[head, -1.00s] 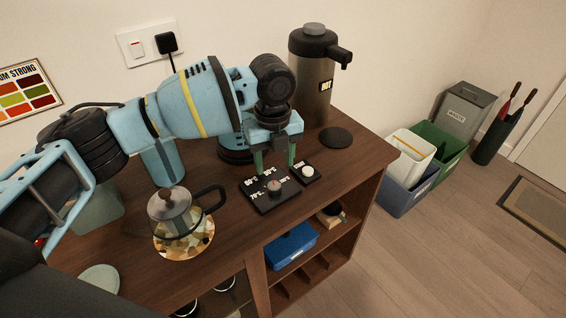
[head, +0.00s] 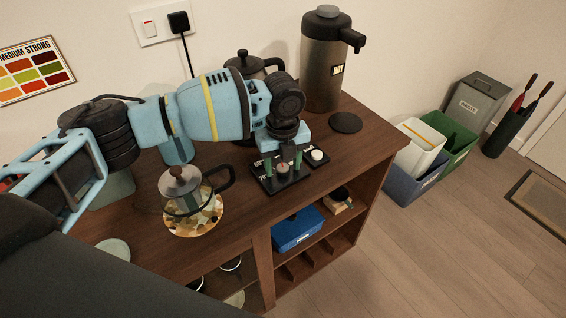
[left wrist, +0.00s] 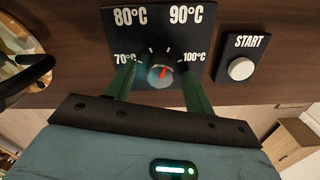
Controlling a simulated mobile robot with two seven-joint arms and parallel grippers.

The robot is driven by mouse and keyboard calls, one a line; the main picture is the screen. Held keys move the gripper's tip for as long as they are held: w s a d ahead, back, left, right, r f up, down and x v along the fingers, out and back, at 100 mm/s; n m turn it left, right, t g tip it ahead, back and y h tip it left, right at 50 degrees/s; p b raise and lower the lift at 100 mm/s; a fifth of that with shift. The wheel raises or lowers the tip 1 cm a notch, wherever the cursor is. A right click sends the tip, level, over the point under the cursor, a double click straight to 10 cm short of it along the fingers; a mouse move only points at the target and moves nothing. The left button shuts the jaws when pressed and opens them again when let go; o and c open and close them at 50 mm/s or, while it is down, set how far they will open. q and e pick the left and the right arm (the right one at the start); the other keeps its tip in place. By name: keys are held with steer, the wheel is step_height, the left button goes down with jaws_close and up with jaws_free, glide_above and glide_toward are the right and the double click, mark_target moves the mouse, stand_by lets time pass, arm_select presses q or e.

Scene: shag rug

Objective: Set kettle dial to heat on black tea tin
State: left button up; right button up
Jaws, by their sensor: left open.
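The black dial panel (head: 262,184) lies flat on the wooden cabinet top; in the left wrist view the panel (left wrist: 160,18) reads 70, 80, 90 and 100°C. Its round grey dial (left wrist: 160,70) has a red mark tilted right of straight up; the dial (head: 283,170) also shows in the head view. My left gripper (head: 285,160) points down over the panel. Its green fingers (left wrist: 158,80) are open, one on each side of the dial, with small gaps seen. A dark lidded kettle-like vessel (head: 243,60) stands behind my arm, partly hidden. I cannot make out a black tea tin.
A START button pad (head: 317,155) sits right of the panel. A glass press (head: 185,192) on a patterned mat stands left. A tall dispenser (head: 325,65) and a dark round pad (head: 346,122) are at the back right. A blue box (head: 297,230) sits on a shelf below.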

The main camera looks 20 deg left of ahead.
arm_select(q)
steer(key=c, duration=1)
steer(key=shift+o, duration=0.2)
arm_select(e)
steer(key=shift+s+f, duration=0.2)
arm_select(q)
steer(key=shift+m, duration=0.5)
steer(key=m, duration=0.3)
steer(key=shift+m, duration=2.4)
arm_select(e)
steer(key=shift+w+r, duration=0.1)
steer(key=shift+r, duration=0.05)
